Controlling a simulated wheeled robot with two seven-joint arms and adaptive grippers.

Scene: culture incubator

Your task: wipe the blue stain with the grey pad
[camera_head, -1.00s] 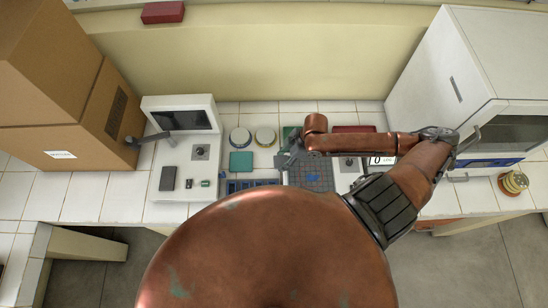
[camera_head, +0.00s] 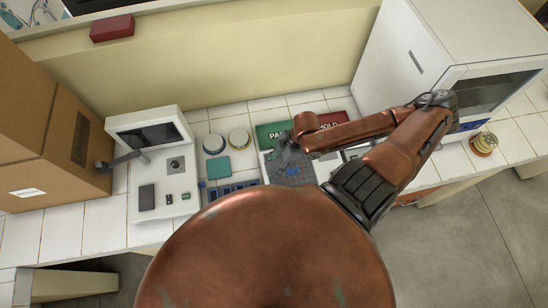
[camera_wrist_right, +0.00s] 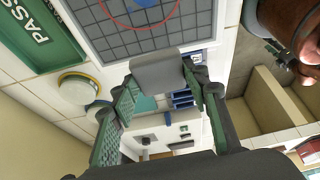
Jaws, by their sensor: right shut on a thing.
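The blue stain (camera_head: 292,171) lies on a grey gridded mat (camera_head: 306,178) on the bench. In the right wrist view the stain (camera_wrist_right: 146,3) is cut by the top edge, with a red ring line around it. My left gripper is not in view.
A green PASS board (camera_head: 270,134) and a red HOLD board (camera_head: 332,119) lie behind the mat. Two round-topped pots (camera_head: 214,144), a teal block (camera_head: 217,167) and a blue rack (camera_head: 226,192) stand left. A white device (camera_head: 158,168) and incubator (camera_head: 440,60) flank the area.

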